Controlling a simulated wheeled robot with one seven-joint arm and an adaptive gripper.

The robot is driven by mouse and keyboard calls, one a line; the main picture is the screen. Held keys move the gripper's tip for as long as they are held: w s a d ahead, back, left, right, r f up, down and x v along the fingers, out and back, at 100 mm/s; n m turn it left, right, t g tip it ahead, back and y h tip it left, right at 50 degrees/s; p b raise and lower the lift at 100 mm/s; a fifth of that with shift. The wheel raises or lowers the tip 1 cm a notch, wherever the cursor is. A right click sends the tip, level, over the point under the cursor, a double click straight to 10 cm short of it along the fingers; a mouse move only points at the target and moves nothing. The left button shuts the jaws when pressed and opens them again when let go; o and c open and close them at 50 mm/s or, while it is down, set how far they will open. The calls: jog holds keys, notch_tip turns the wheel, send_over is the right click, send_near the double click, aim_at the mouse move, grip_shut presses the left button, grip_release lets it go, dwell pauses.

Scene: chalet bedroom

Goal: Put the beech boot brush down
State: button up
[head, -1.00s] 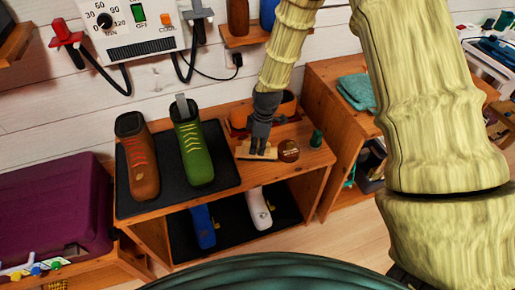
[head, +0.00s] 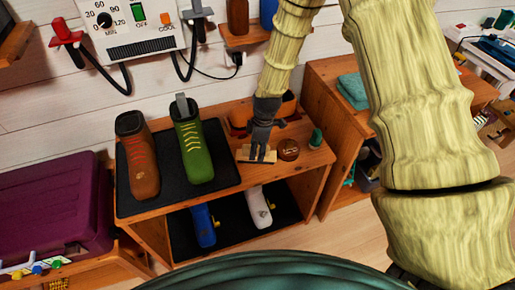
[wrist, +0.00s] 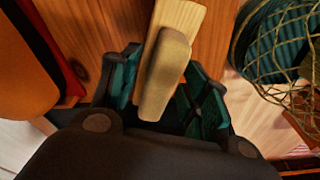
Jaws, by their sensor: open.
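The beech boot brush (head: 262,154) lies on the wooden bench top, just right of the black mat. In the wrist view its pale wooden body and rounded tan part (wrist: 166,75) show between my two fingers. My gripper (head: 260,151) points down over the brush with its fingers on either side of it. It is open, and in the wrist view (wrist: 158,92) gaps show between the brush and the teal-lined fingers. The brush's underside is hidden.
A brown boot (head: 136,157) and a green boot (head: 193,150) stand on the black mat (head: 222,178) to the left. A round brown tin (head: 288,149) sits close right of the brush, with a small green item (head: 316,138) beyond it. An orange-brown item (head: 284,108) lies behind my gripper.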

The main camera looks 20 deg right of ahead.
jog(key=shift+r, duration=0.15)
notch_tip(320, 180, up, 12)
jog(key=d+b, duration=0.1)
jog(key=shift+s+d, duration=0.2)
jog(key=shift+d, duration=0.05)
dwell(0.3)
dwell(0.4)
